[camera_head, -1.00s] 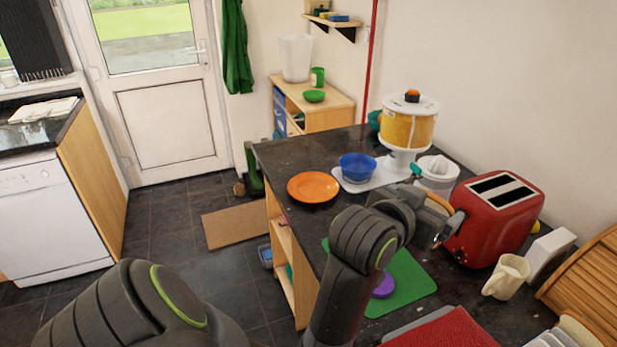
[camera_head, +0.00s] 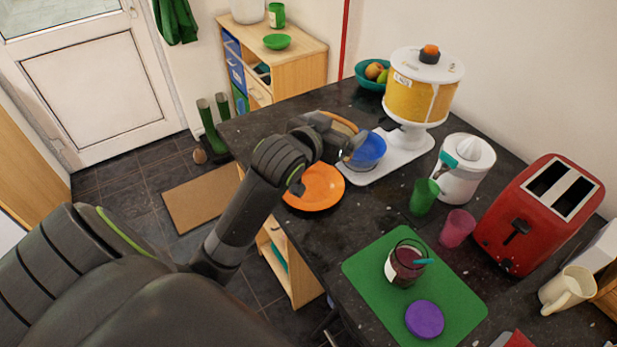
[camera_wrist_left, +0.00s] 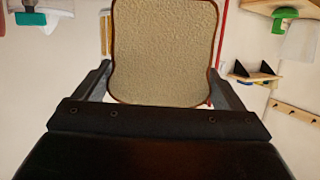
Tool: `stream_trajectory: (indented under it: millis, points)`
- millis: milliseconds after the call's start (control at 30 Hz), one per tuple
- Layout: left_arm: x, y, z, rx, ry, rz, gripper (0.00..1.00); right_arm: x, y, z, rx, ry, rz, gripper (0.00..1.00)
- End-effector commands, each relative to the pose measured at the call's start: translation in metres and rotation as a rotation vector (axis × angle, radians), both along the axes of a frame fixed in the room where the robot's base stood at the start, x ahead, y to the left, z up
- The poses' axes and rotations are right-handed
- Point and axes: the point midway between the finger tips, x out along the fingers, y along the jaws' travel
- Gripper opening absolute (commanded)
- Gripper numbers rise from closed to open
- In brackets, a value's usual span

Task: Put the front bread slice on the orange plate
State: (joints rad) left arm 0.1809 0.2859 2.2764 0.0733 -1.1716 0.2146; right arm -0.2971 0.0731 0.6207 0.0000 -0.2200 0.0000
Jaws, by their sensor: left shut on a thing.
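My left gripper (camera_head: 346,146) is shut on a bread slice, which it holds up in the air near the orange plate. In the left wrist view the bread slice (camera_wrist_left: 165,52) stands between the fingers, its pale face and brown crust showing. In the head view only part of the slice (camera_head: 338,121) shows behind the gripper. The orange plate (camera_head: 318,194) lies on the dark worktop, bare where it shows; its far edge is partly hidden by my arm. The red toaster (camera_head: 541,215) stands at the right, its two slots looking empty. My right gripper is not in view.
A blue bowl (camera_head: 369,152) stands close to the plate's right, by the yellow-and-white dispenser (camera_head: 421,92). Green (camera_head: 424,197) and pink (camera_head: 457,228) cups stand before the juicer (camera_head: 464,172). A jam jar (camera_head: 405,264) and purple lid (camera_head: 424,319) are on a green mat (camera_head: 365,268).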

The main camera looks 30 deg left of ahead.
Motion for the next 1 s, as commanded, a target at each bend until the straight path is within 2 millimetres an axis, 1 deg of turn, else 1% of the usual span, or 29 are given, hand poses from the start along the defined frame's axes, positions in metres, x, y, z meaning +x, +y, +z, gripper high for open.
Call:
stream_trajectory:
  millis: [33, 100, 200, 300, 367, 433, 600, 700, 833, 1000]
  points:
    - [0.0, 0.014, -0.01, 0.006, 0.011, 0.001, 0.69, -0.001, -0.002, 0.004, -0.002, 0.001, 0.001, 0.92]
    - [-0.001, 0.028, -0.02, 0.0, 0.016, -0.003, 0.69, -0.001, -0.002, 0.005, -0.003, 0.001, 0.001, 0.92]
    - [-0.003, 0.043, -0.031, -0.013, 0.021, -0.007, 0.69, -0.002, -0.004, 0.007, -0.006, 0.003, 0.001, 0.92]
    - [-0.004, 0.052, -0.038, -0.023, 0.024, -0.009, 0.69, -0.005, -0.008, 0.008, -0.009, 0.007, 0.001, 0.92]
    - [-0.005, 0.055, -0.042, -0.029, 0.025, -0.011, 0.69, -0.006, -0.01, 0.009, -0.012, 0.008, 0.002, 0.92]
    - [-0.005, 0.056, -0.052, -0.034, 0.028, -0.01, 0.69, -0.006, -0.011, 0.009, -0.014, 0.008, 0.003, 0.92]
    - [-0.005, 0.056, -0.085, -0.036, 0.03, -0.009, 0.69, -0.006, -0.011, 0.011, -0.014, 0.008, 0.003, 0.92]
    - [-0.005, 0.055, -0.097, -0.034, 0.026, -0.01, 0.69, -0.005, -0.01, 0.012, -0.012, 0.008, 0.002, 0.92]
    - [-0.005, 0.055, -0.109, -0.032, 0.026, -0.011, 0.69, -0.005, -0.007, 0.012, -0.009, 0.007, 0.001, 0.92]
    - [-0.005, 0.055, -0.133, -0.033, 0.027, -0.01, 0.69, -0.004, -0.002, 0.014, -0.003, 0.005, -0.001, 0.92]
